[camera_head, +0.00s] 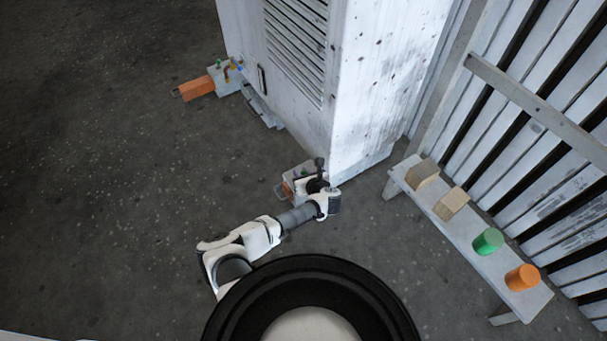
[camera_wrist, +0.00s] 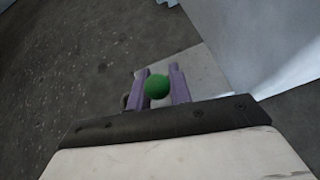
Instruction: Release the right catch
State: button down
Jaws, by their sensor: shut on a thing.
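My gripper (camera_wrist: 161,78) shows in the wrist view with two purple fingers, one on each side of a round green knob (camera_wrist: 157,88). The fingers are shut on this knob, which I take to be the right catch's. A pale grey surface (camera_wrist: 190,62) lies behind it. In the head view my gripper end is by the near lower corner of the white blower housing (camera_head: 388,95), over a small fitting (camera_head: 286,190) with an orange part. My wrist hides much of that fitting, and the knob cannot be made out there.
A similar fitting with an orange block (camera_head: 197,88) and a green knob (camera_head: 218,63) sits at the housing's far left corner. A bench (camera_head: 472,245) at right bears two tan blocks, a green cylinder (camera_head: 488,241) and an orange cylinder (camera_head: 522,277). The floor at left is clear.

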jog(key=c, duration=1.5)
grip_release()
jog(key=shift+r, duration=0.1)
jog(key=shift+c, duration=0.2)
jog(key=p+v, duration=1.2)
jog(key=v, duration=0.1)
jog(key=shift+s+r, duration=0.15)
jog(key=shift+s, duration=0.15)
jog(key=shift+d, duration=0.1)
